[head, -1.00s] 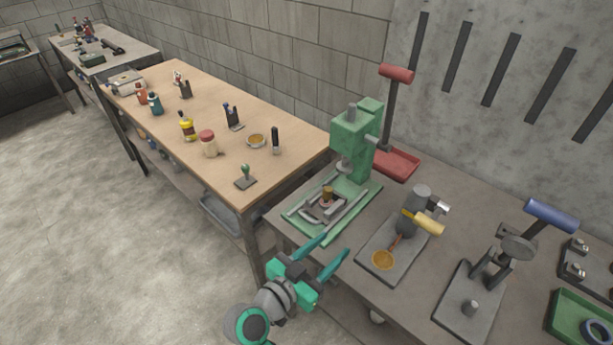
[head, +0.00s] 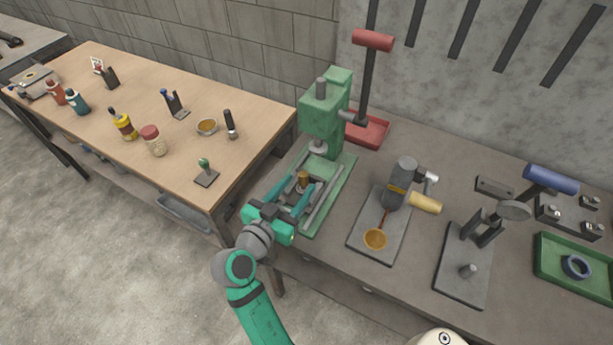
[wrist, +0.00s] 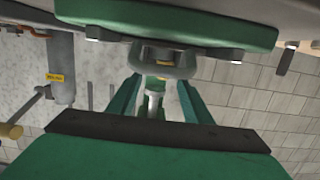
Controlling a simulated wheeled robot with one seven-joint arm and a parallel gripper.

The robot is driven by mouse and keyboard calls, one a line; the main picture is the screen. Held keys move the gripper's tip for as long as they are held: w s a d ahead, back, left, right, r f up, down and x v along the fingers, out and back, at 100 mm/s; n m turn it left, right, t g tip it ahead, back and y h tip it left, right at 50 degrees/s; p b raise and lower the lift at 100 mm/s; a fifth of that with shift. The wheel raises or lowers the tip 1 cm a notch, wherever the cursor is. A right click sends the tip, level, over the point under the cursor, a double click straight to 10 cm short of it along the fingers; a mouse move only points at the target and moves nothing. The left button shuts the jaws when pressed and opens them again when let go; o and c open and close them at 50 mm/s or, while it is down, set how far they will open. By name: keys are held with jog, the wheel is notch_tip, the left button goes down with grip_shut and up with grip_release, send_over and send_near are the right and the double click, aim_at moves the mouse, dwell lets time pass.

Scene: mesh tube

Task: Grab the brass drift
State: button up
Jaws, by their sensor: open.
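The brass drift (head: 303,177) is a short brass-coloured cylinder. It stands upright on the grey plate of the green arbor press (head: 326,115), below the ram. My gripper (head: 304,187) is open, low over the front of the press base, its teal fingers pointing toward the drift. In the head view the drift shows between the finger ends; I cannot tell if either finger touches it. The wrist view looks inverted. There a small brass patch (wrist: 163,62) shows ahead between the spread fingers, partly hidden by a grey part of the plate.
Grey rails flank the plate on the press base. A wooden bench (head: 180,150) stands left.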

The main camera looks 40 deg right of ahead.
aim_at(301, 177)
jog(key=shift+w, duration=0.25)
jog(key=shift+x, duration=2.55)
jog(key=shift+w+r, duration=0.15)
jog(key=shift+r, duration=0.05)
jog(key=shift+c, duration=0.3)
jog(key=shift+w, duration=0.1)
jog(key=c, duration=1)
grip_shut()
